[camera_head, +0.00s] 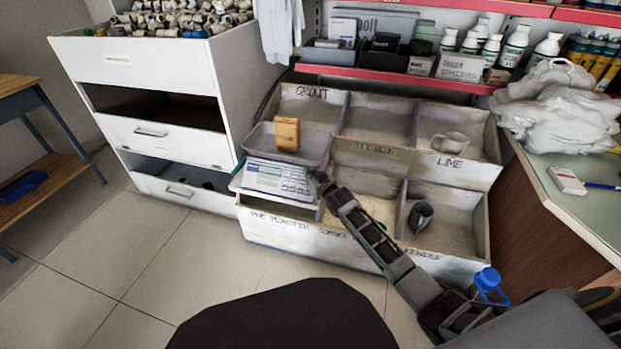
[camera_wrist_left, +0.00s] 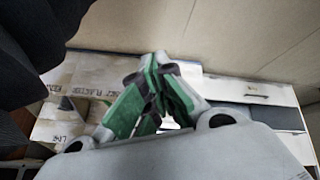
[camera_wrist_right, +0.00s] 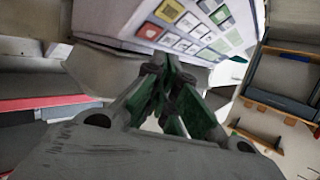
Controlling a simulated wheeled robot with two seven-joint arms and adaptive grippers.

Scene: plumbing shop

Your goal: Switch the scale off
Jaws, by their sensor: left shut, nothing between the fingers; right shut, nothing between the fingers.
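The scale (camera_head: 278,181) stands at the front left corner of the compartment bin, with a grey pan (camera_head: 318,150) behind its keypad panel. An orange-brown block (camera_head: 286,134) stands upright in the pan. My right gripper (camera_head: 318,177) is shut and empty, its tip at the right end of the panel. In the right wrist view the fingers (camera_wrist_right: 163,72) are close below the scale's button panel (camera_wrist_right: 190,28), which has red, yellow and green keys. Whether they touch it I cannot tell. My left gripper (camera_wrist_left: 157,62) is shut and empty, seen only in the left wrist view.
The bin (camera_head: 395,258) has labelled compartments; a light mug (camera_head: 449,143) and a dark mug (camera_head: 420,216) lie inside. A white drawer unit (camera_head: 165,75) stands left. A counter (camera_head: 570,205) with plastic bags (camera_head: 565,110) stands right. The floor at front left is clear.

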